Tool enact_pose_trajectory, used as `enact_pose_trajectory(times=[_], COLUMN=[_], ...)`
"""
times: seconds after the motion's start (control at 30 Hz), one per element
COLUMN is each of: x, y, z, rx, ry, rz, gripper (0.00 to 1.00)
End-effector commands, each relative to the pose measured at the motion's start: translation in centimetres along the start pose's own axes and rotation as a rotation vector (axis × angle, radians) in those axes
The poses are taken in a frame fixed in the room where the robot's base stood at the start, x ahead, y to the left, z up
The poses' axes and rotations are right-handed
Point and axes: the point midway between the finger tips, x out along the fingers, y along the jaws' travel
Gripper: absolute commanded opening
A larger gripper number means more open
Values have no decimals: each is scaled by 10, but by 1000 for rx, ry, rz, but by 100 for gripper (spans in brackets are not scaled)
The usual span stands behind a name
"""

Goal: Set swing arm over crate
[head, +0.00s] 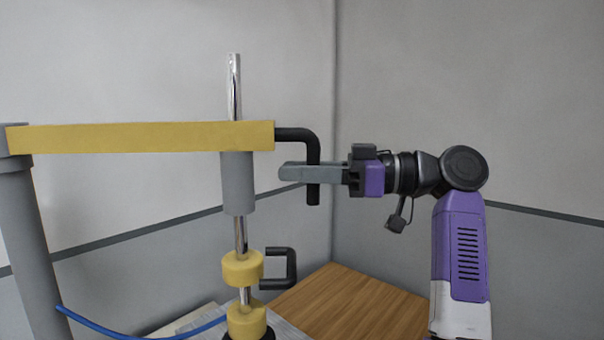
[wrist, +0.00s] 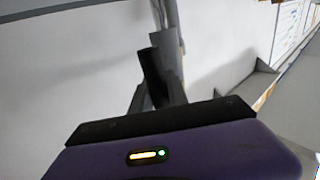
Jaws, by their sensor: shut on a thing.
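The yellow swing arm (head: 140,138) spans the left half of the head view, roughly level, from a grey post (head: 32,240) to a grey sleeve (head: 237,182) around a shiny vertical rod (head: 234,85). A black bent handle (head: 313,192) hangs from its right end. My gripper (head: 298,172) is shut on this handle from the right. In the wrist view, the dark handle (wrist: 152,75) sits between my fingers (wrist: 157,95). I cannot make out a crate in either view.
Below the sleeve, a yellow collar (head: 242,268) with a black side handle (head: 291,268) sits on the rod, above another yellow collar (head: 247,320). A blue cable (head: 140,336) runs low at left. A wooden surface (head: 350,300) lies below. Grey walls stand behind.

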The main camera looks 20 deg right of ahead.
Motion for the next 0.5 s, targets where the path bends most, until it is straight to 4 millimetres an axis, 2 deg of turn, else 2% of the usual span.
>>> enact_pose_trajectory(times=[0.4, 0.43, 0.5], x=[3, 3, 3], y=[-1, -1, -1], z=[1, 1, 0], rx=[0, 0, 0], ry=[-3, -3, -3], rz=[-3, -3, -3], gripper=[0, 22, 36])
